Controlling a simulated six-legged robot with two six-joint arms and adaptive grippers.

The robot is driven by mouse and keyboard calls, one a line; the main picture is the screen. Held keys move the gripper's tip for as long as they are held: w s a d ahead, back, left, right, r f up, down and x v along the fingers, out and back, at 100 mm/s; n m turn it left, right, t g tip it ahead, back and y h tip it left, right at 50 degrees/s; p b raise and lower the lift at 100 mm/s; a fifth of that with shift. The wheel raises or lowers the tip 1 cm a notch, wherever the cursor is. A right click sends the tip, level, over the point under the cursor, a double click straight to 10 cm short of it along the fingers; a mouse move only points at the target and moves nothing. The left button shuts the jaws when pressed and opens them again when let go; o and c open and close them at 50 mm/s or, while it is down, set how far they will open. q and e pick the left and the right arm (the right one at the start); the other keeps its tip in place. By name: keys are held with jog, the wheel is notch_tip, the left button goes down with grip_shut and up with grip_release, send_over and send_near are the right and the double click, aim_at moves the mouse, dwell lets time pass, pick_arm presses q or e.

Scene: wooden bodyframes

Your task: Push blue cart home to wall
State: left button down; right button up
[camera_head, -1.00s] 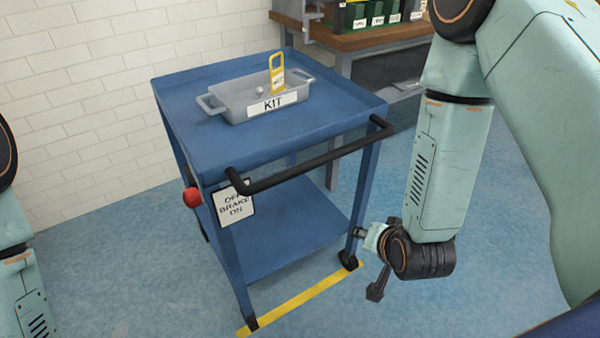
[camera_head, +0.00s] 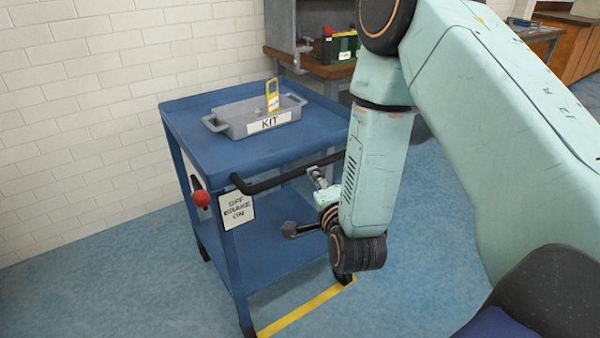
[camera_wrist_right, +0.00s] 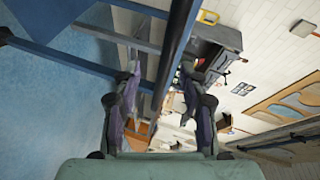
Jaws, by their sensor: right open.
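The blue cart (camera_head: 255,148) stands upright near the white brick wall (camera_head: 75,110), with visible floor between them. Its black handle (camera_head: 275,182) runs along the near side. A red knob (camera_head: 201,198) is on its left side, near a sign (camera_head: 239,210) reading OFF, BRAKE, ON. My right gripper (camera_head: 303,202) is open, just below the handle's right part; my forearm hides the handle's right end. In the right wrist view, a dark bar (camera_wrist_right: 176,48), apparently the handle, passes between the open fingers (camera_wrist_right: 160,82); contact cannot be told. My left gripper is out of view.
A grey KIT tray (camera_head: 250,113) with a yellow-tagged item sits on the cart top. A yellow floor line (camera_head: 305,308) runs by the cart's near wheels. A wooden workbench (camera_head: 330,70) with bins stands behind right. Blue floor (camera_head: 130,290) is clear at left.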

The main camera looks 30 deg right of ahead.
aim_at(313, 165)
jog(key=shift+m+t, duration=0.3)
jog(key=shift+m, duration=0.6)
jog(key=x, duration=0.2)
jog(key=b+x, duration=0.1)
jog(key=x, duration=0.4)
jog(key=shift+w+d+r, duration=0.1)
jog(key=shift+d+r, duration=0.25)
jog(key=shift+d, duration=0.05)
jog(key=shift+w+b, duration=0.3)
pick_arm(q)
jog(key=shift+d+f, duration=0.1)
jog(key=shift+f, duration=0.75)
pick_arm(e)
jog(key=shift+c, duration=0.4)
grip_shut()
